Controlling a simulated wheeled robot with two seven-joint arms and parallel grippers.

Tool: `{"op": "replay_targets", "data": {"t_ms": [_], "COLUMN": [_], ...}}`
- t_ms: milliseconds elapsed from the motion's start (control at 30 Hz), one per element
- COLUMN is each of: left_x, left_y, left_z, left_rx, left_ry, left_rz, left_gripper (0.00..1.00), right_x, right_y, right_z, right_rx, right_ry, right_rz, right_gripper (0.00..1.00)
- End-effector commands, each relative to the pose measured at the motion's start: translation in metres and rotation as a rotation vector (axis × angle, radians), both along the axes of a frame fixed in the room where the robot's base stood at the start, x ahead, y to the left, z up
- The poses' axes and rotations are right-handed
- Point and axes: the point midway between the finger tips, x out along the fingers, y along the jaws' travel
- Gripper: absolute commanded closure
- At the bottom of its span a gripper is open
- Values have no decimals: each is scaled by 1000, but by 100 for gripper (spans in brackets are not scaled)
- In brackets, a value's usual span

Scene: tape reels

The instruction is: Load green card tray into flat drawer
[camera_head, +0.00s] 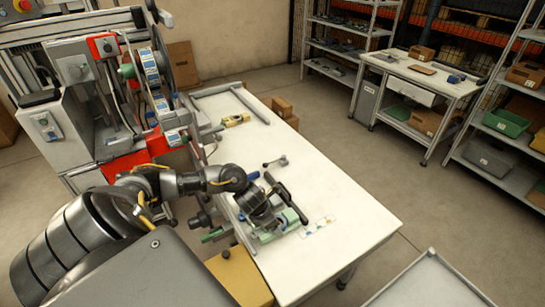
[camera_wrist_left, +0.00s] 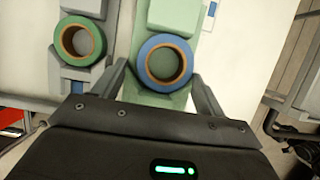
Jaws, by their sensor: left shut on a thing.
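The green card tray (camera_wrist_left: 166,98) is pale green and carries a blue-rimmed tape reel (camera_wrist_left: 165,62) with a brown core. My left gripper (camera_wrist_left: 162,82) is shut on it, one finger on each side. In the head view the same tray (camera_head: 291,216) is largely covered by my left gripper (camera_head: 272,214), low over the white table's near left part. I cannot make out the flat drawer for certain in either view. My right gripper is out of view.
A grey holder with a green-rimmed reel (camera_wrist_left: 79,41) lies beside the tray. The white table (camera_head: 340,225) is clear to the right, apart from a small card strip (camera_head: 318,227). A reel machine (camera_head: 140,80) stands at the table's left.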

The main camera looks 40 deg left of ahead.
Motion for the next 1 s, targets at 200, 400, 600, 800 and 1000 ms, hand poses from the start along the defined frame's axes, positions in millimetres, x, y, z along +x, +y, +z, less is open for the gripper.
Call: {"op": "replay_targets", "data": {"t_ms": [200,400,600,800,1000], "left_x": [7,7,7,7,7], "left_y": [3,3,3,3,3], "left_z": [-15,-34,-36,-40,-39], "left_rx": [-2,0,1,0,0], "left_ry": [5,1,0,0,0], "left_rz": [2,1,-1,-1,-1], "left_gripper": [55,55,55,27,6], "right_x": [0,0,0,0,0], "right_y": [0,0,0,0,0], "right_z": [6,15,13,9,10], "right_rx": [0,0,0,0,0], "right_ry": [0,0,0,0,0], "right_rz": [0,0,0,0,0], "right_gripper": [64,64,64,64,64]}}
